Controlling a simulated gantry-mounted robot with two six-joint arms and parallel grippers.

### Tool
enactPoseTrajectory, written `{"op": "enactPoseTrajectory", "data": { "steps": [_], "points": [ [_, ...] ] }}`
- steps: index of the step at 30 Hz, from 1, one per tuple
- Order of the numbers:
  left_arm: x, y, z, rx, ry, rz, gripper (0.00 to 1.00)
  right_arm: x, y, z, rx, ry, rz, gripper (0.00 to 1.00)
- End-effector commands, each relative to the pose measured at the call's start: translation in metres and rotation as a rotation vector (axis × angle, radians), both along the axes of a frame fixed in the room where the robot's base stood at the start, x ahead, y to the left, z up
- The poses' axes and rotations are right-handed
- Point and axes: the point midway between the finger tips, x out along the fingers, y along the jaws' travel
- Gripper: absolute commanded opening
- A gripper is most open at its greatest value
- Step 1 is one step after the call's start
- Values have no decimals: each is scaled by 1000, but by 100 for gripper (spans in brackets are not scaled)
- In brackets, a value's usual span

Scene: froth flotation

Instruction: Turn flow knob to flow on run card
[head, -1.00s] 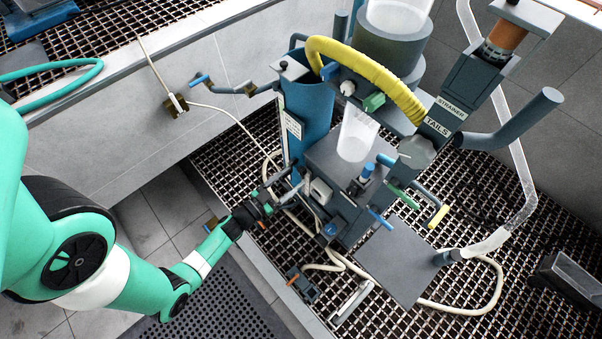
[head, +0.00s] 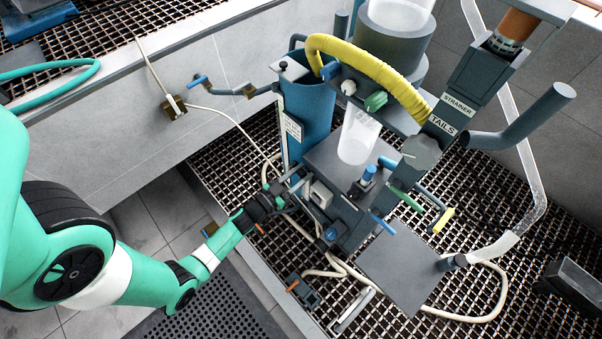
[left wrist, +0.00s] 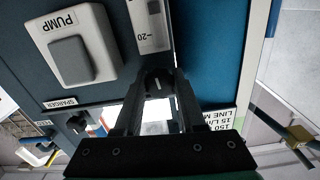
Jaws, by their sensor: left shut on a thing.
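My left gripper (head: 283,186) reaches the front of the flotation machine beside the blue column (head: 313,112). In the left wrist view its two dark fingers (left wrist: 158,95) are shut on a dark round flow knob (left wrist: 155,82) with a short pale mark on its face. The knob sits below a white scale strip (left wrist: 150,30) marked 20. A white card (left wrist: 222,119) beside the fingers shows partly cut-off print including "150" and "15 L/M"; a white printed card also shows on the column in the head view (head: 292,128). My right gripper is not in view.
A grey PUMP switch (left wrist: 72,50) and a small SPARGER label (left wrist: 61,103) are close to the fingers. A yellow hose (head: 375,68) arches above the machine. Pale tubing (head: 480,318) and a grey plate (head: 400,265) lie over the grating. Blue- and green-handled valves stick out nearby.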

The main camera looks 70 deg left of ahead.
Motion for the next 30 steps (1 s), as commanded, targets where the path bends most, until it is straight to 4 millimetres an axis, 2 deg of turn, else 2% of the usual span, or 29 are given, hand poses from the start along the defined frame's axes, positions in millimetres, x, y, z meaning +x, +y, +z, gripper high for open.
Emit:
{"op": "enactPoseTrajectory", "data": {
  "steps": [5,15,24,25,29,30],
  "points": [
    [0,0,0,21,9,0,0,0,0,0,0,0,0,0],
    [0,0,-1,353,139,-1,0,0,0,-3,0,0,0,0],
    [0,0,-1,368,146,0,0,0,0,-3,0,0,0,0],
    [0,0,-1,367,146,0,45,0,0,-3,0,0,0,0],
    [0,0,-1,368,145,0,68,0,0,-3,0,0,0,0],
    [0,0,-1,367,144,0,69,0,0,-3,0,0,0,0]
  ]
}}
